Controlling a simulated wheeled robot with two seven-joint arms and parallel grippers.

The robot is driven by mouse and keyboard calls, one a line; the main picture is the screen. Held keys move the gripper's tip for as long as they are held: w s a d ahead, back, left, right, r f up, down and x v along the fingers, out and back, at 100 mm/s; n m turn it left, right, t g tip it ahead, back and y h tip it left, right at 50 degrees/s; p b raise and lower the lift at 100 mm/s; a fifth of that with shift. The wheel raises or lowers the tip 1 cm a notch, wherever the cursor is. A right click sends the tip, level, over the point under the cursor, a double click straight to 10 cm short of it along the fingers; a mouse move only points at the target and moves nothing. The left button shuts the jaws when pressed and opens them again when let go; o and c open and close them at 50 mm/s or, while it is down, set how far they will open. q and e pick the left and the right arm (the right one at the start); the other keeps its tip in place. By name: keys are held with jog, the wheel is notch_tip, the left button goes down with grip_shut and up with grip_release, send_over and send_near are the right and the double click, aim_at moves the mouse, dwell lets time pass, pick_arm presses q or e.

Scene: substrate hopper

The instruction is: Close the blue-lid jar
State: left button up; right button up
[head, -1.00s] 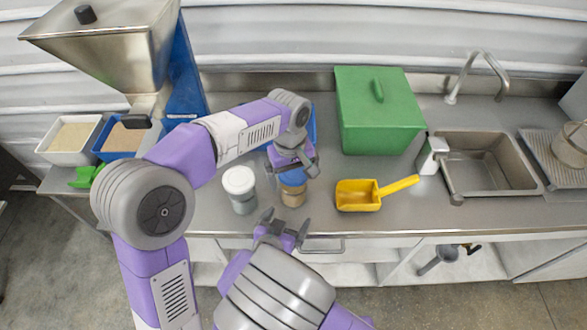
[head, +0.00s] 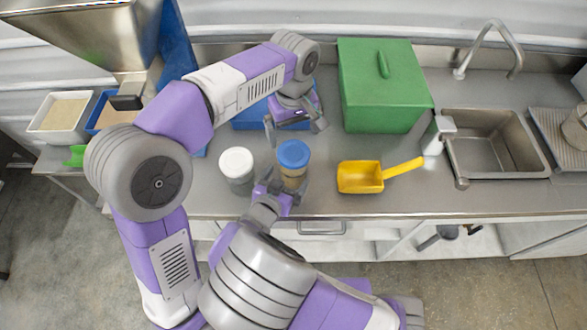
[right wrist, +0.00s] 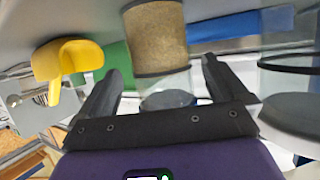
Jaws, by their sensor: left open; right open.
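The blue-lid jar (head: 292,170) stands upright on the steel counter, with brown grainy contents. Its blue lid (head: 293,153) sits on top; I cannot tell whether it is fully seated. My left gripper (head: 296,128) is open and empty, just behind and above the lid, apart from it. My right gripper (head: 286,184) is open at the near side of the jar, with its fingers around the jar's lower part. In the right wrist view the jar (right wrist: 155,40) shows between the two spread fingers (right wrist: 160,82); whether they touch it is unclear.
A white-lid jar (head: 237,168) stands close on the left. A yellow scoop (head: 360,177) lies to the right, and a green box (head: 380,85) stands behind it. A blue object (head: 252,117) is behind the jars. The sink (head: 495,140) is far right.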

aim_at(294, 152)
jog(key=shift+x, duration=2)
jog(key=shift+c, duration=0.3)
jog(key=c, duration=1.8)
pick_arm(q)
jog(key=shift+f, duration=4.05)
